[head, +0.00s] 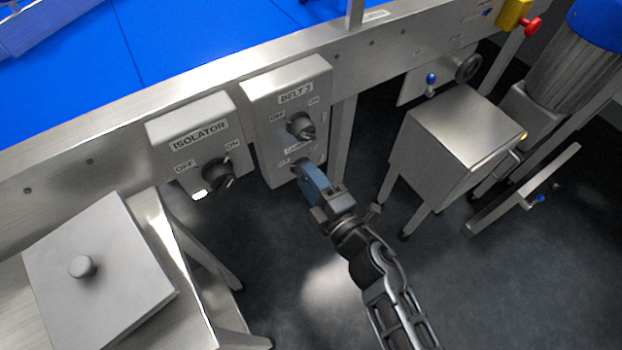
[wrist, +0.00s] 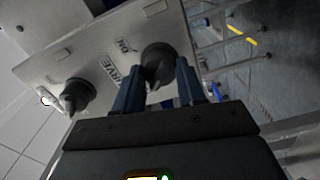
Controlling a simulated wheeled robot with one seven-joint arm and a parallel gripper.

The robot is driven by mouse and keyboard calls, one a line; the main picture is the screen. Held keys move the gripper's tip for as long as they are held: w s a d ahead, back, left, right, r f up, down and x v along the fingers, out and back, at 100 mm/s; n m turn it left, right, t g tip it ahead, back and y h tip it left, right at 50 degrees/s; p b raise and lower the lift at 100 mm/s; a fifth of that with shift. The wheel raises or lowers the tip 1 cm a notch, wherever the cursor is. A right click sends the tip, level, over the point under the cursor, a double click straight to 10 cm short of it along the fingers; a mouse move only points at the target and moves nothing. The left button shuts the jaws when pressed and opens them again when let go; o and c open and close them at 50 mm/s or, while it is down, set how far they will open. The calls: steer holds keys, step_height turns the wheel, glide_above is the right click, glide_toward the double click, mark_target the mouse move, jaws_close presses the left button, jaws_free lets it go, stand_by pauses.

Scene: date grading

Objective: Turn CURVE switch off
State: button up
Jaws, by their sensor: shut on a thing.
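The CURVE switch is the lower black knob on the BELT control box (head: 259,120). In the wrist view the CURVE knob (wrist: 158,58) sits beside its CURVE label, with an ON mark near it. My gripper (head: 309,176) reaches up to the box's lower part and mostly hides this knob in the head view. In the wrist view my gripper (wrist: 160,80) has its two blue fingers on either side of the knob, shut on it. The knob's exact pointing direction is hard to read.
The upper BELT knob (head: 301,126) is just above my gripper and also shows in the wrist view (wrist: 77,95). The ISOLATOR box (head: 187,130) with its knob (head: 219,174) is to the left. A steel cabinet (head: 446,146) stands right; open floor lies below.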

stand_by(0.4)
steer(key=o, duration=1.1)
steer(key=shift+c, duration=0.2)
steer(key=shift+s, duration=0.1)
steer(key=v, duration=0.7)
steer(key=shift+s+d+p, duration=0.2)
steer(key=shift+s+p, duration=0.05)
steer(key=shift+p, duration=0.15)
steer(key=s+d+r+m+t+h+p, duration=0.1)
steer(key=s+d+r+m+h+p, duration=0.15)
steer(key=s+d+r+m, duration=0.45)
steer(key=s+d+r+m+h+p, duration=0.25)
steer(key=s+d+m, duration=0.2)
steer(key=s, duration=0.55)
steer(key=s+d+r+m+g+h+p, duration=0.1)
steer(key=s+d+r+m+h, duration=0.4)
steer(key=s+r+m, duration=0.6)
step_height(320, 180, up, 5)
steer(key=shift+s+d+f+p, duration=0.2)
steer(key=shift+s+d+p, duration=0.7)
steer(key=shift+s, duration=0.1)
